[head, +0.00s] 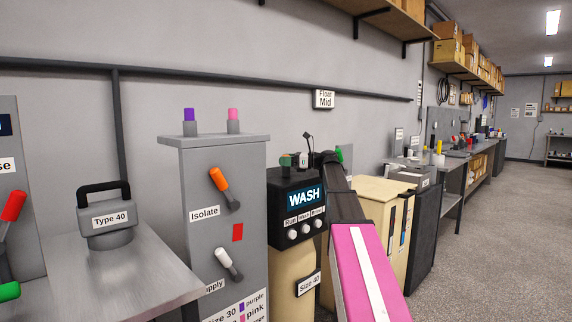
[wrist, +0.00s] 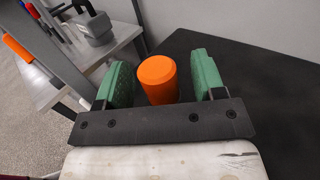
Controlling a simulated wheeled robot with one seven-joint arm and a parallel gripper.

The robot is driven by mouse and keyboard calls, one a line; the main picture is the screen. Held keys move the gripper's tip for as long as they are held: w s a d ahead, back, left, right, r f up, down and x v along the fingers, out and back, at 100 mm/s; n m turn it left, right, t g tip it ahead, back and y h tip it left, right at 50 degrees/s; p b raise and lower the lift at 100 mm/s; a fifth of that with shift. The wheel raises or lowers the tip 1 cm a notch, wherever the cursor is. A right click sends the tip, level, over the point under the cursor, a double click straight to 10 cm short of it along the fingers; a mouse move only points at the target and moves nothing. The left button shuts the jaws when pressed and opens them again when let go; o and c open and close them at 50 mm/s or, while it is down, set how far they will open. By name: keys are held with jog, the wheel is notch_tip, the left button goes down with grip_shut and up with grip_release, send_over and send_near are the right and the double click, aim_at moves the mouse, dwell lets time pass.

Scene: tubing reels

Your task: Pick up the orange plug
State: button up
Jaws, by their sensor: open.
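The orange plug (wrist: 157,82) is a short upright cylinder with a flat top, seen in the wrist view. My gripper (wrist: 163,82) is open, with one green finger on each side of the plug. A clear gap shows between the plug and the right finger; the gap at the left finger looks narrower, and I cannot tell if they touch. The base of the plug is hidden behind the dark gripper bar. In the head view my gripper (head: 314,158) is over the top of the black WASH unit (head: 300,228), and I cannot make out the plug there.
A grey Isolate cabinet (head: 245,215) stands left of the WASH unit, with a purple plug (head: 190,122) and a pink plug (head: 233,121) on top and an orange-handled lever (head: 219,180) on its front. A Type 40 weight (head: 108,222) sits on a metal bench (head: 100,275).

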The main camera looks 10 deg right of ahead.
jog(key=c, duration=1)
notch_tip(320, 180, up, 10)
jog(key=shift+r, duration=0.1)
dwell(0.4)
